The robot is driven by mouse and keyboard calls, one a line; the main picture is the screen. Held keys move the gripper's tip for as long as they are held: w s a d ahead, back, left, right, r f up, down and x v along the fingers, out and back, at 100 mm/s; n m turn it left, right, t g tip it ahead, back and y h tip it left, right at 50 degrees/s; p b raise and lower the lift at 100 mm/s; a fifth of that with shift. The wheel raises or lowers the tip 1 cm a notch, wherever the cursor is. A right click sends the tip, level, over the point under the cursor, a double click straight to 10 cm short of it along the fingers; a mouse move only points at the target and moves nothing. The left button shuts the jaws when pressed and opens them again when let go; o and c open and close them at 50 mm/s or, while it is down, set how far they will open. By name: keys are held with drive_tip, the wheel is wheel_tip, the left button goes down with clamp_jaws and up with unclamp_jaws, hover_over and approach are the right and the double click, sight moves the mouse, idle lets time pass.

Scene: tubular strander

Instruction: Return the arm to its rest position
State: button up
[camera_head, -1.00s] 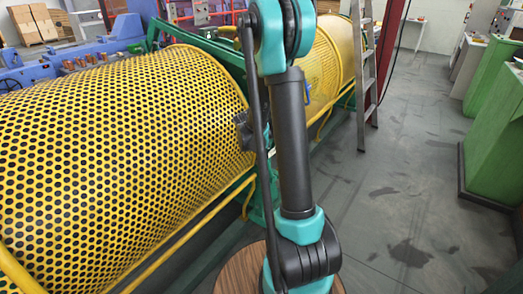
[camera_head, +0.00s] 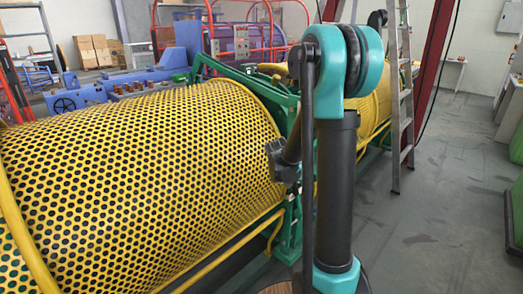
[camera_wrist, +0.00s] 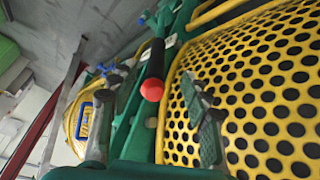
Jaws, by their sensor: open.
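My arm (camera_head: 338,190) stands upright in the head view, in front of the yellow perforated guards. My gripper (camera_wrist: 148,92) shows in the wrist view with its two grey fingers spread apart and nothing between them. A black lever with a red knob (camera_wrist: 152,89) appears behind the gap between the fingers; I cannot tell how far away it is. The large perforated guard (camera_head: 130,180) fills the left of the head view and also shows at the right of the wrist view (camera_wrist: 262,95). I cannot clearly make out the gripper in the head view.
A stepladder (camera_head: 401,100) and a dark red post (camera_head: 432,70) stand right of my arm. A green machine frame (camera_head: 290,225) lies close behind it. Green cabinets (camera_head: 516,205) edge the right side. The grey floor (camera_head: 440,200) between is clear.

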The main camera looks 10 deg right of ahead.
drive_tip(key=s+a+n+y, duration=0.1)
drive_tip(key=s+a+y, duration=0.1)
drive_tip(key=s, duration=1.2)
drive_tip(key=s+a+f+n+g+y, duration=0.1)
drive_tip(key=s+a, duration=0.3)
drive_tip(key=s, duration=0.9)
drive_tip(key=shift+s+a+f+n+g+y, duration=0.2)
drive_tip(key=shift+s+n+g+y, duration=0.15)
drive_tip(key=shift+n+y, duration=0.2)
